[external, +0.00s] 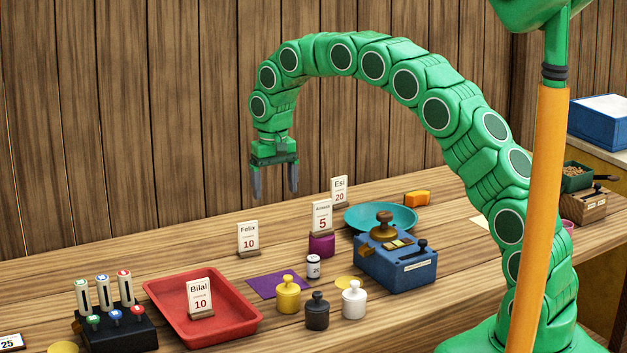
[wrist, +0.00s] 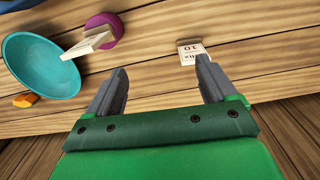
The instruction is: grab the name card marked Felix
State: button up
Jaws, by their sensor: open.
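The name card marked Felix (external: 248,237) is a small white card reading 10, upright on a wooden foot on the wooden counter. In the wrist view a white card (wrist: 192,52) with a 10 on it shows just beyond the right fingertip. It looks like the Felix card, and part of it is hidden by that finger. My gripper (external: 274,192) hangs above the counter with its fingers pointing down, apart and empty. In the external view it is higher than the Felix card and slightly to its right. Its two grey fingers (wrist: 162,78) also show in the wrist view.
The Bilal card (external: 200,295) stands in a red tray (external: 162,310). Another card (external: 322,215) reading 5 stands on a purple block (external: 322,245), with the Esi card (external: 339,190) behind. A teal bowl (external: 407,222) and blue box (external: 412,270) sit right. A purple cloth (external: 265,287) lies in front.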

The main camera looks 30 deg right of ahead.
send_over(249, 250)
jog(key=d, duration=0.1)
notch_tip(249, 250, down, 5)
jog(key=shift+w+a+f, duration=0.1)
jog(key=shift+a+f, duration=0.3)
jog(key=shift+f, duration=1.8)
jog(key=shift+a+f, duration=0.1)
jog(key=shift+f, duration=1.85)
jog(key=shift+w, duration=0.1)
jog(key=c, duration=1.1)
jog(key=shift+w+r, duration=0.1)
jog(key=shift+r, duration=1.35)
jog(key=shift+s+d+r, duration=0.2)
jog(key=shift+s+r, duration=0.45)
jog(key=shift+r, duration=0.15)
jog(key=shift+s+d+r, duration=0.7)
jog(key=shift+s+r, duration=0.75)
jog(key=shift+s, duration=0.55)
jog(key=shift+s+d+r, duration=0.65)
jog(key=shift+s+r, duration=0.75)
jog(key=shift+s, duration=0.65)
jog(key=shift+s+d+r, duration=0.7)
jog(key=shift+s+r, duration=0.75)
jog(key=shift+s, duration=0.55)
